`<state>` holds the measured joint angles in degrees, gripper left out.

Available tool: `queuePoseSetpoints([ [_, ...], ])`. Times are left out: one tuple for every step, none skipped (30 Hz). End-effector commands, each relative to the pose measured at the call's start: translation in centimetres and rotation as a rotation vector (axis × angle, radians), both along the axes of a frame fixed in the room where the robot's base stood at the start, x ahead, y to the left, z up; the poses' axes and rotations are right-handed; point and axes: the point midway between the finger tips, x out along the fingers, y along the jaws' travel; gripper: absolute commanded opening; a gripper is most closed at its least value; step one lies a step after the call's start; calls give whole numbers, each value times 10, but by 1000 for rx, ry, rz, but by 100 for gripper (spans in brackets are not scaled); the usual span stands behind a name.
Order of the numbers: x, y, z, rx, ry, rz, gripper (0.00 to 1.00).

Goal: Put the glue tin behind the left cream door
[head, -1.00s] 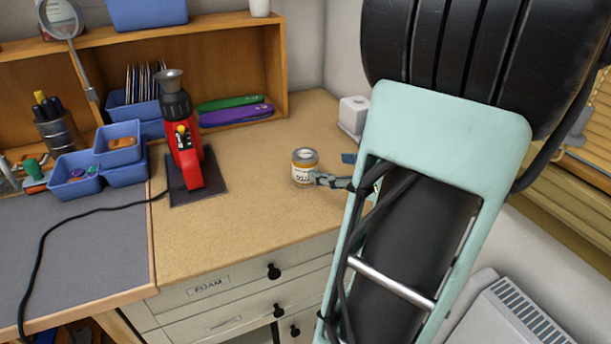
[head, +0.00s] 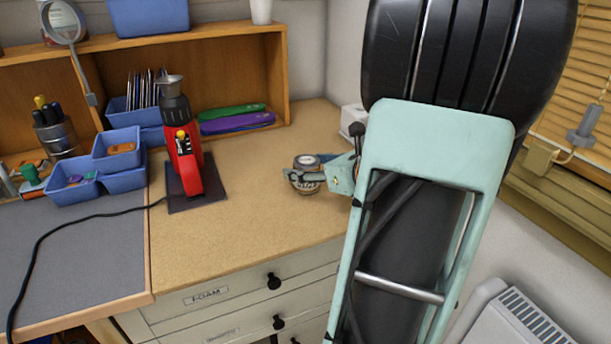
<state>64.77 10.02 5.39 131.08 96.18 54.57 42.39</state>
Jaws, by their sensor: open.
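The glue tin (head: 306,187) is a small tin with a grey lid and a pale label. It stands upright on the tan worktop in the head view, towards the right end. My gripper (head: 296,175) reaches in from the right with its fingers open. One finger crosses in front of the tin and hides its middle; the other finger is mostly hidden. I cannot tell whether the fingers touch the tin. Cream drawer fronts (head: 235,295) show below the worktop, one labelled FOAM. The left cream door cannot be made out in this view.
A red tool (head: 184,160) stands on a dark mat left of the tin, with a black cord running left. Blue bins (head: 70,190) are further left. The worktop between the red tool and the tin is clear.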

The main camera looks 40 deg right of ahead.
Motion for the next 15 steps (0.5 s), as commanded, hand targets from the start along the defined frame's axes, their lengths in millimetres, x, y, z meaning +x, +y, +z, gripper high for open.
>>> queuePoseSetpoints([
  [4, 0, -3, 1, 0, 1, 66],
  [5, 0, -3, 1, 1, 0, 66],
  [6, 0, -3, 1, 1, 0, 66],
  [6, 0, -3, 1, 1, 0, 66],
  [6, 0, -3, 0, 1, -1, 66],
  [6, 0, -3, 0, 1, -1, 66],
  [6, 0, -3, 0, 1, -1, 66],
  [6, 0, -3, 0, 1, -1, 66],
  [6, 0, -3, 0, 1, -1, 64],
  [6, 0, -3, 0, 1, -1, 61],
  [6, 0, -3, 0, 1, -1, 58],
  [6, 0, -2, 0, 1, -1, 53],
  [6, 0, -2, 0, 0, -1, 50],
  [6, 0, -3, 0, 0, -1, 47],
  [6, 0, -2, 0, 0, -1, 42],
])
